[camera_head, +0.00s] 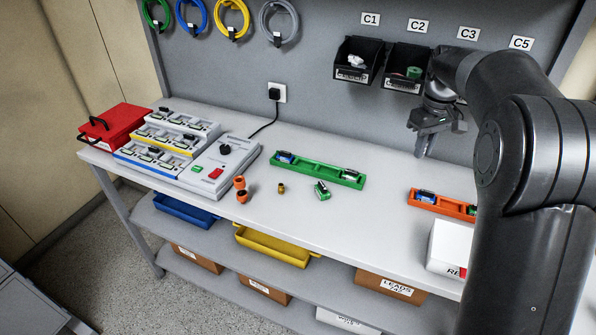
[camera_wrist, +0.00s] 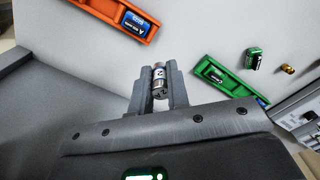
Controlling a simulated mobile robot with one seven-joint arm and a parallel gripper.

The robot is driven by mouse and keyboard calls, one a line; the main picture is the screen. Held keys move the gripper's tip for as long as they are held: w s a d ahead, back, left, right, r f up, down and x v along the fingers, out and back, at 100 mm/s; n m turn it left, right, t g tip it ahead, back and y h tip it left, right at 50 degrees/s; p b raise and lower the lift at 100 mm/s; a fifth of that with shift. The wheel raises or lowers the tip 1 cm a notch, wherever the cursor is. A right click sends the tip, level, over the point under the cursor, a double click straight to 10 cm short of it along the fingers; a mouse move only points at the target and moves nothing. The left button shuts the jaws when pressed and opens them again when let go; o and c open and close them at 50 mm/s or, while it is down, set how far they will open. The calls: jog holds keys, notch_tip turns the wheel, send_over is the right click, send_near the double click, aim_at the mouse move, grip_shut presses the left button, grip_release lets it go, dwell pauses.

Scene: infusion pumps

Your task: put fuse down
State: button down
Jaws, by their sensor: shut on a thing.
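My gripper (camera_wrist: 158,88) is shut on a small cylindrical fuse (camera_wrist: 159,80) with a silver end cap and a white and blue label. The fuse sits between the two grey fingertips in the wrist view. In the head view my gripper (camera_head: 424,150) is above the back of the white bench, right of the green tray (camera_head: 331,175) and beneath the black bins; the fuse cannot be made out there. In the wrist view, the bench surface lies beyond the fingertips, with the orange tray (camera_wrist: 88,7) at upper left and the green tray (camera_wrist: 228,82) at right.
A green-labelled part (camera_head: 322,190) and small orange-brown pieces (camera_head: 241,190) stand on the bench (camera_head: 350,222). A grey control box (camera_head: 220,168) and red case (camera_head: 115,122) are at left. Black bins (camera_head: 357,62) hang on the wall. A white box (camera_head: 446,248) is at front right.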

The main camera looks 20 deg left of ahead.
jog(key=s+a+n, duration=0.2)
jog(key=s+a, duration=0.1)
jog(key=a, duration=0.5)
jog(key=s+a+n, duration=0.1)
jog(key=s+a, duration=0.1)
jog(key=a, duration=0.6)
send_over(307, 188)
notch_tip(307, 188, down, 12)
jog(key=shift+w+d, duration=0.1)
jog(key=shift+f, duration=2)
jog(key=c, duration=1.4)
grip_release()
jog(key=shift+f, duration=0.1)
notch_tip(307, 188, up, 12)
jog(key=shift+r, duration=0.15)
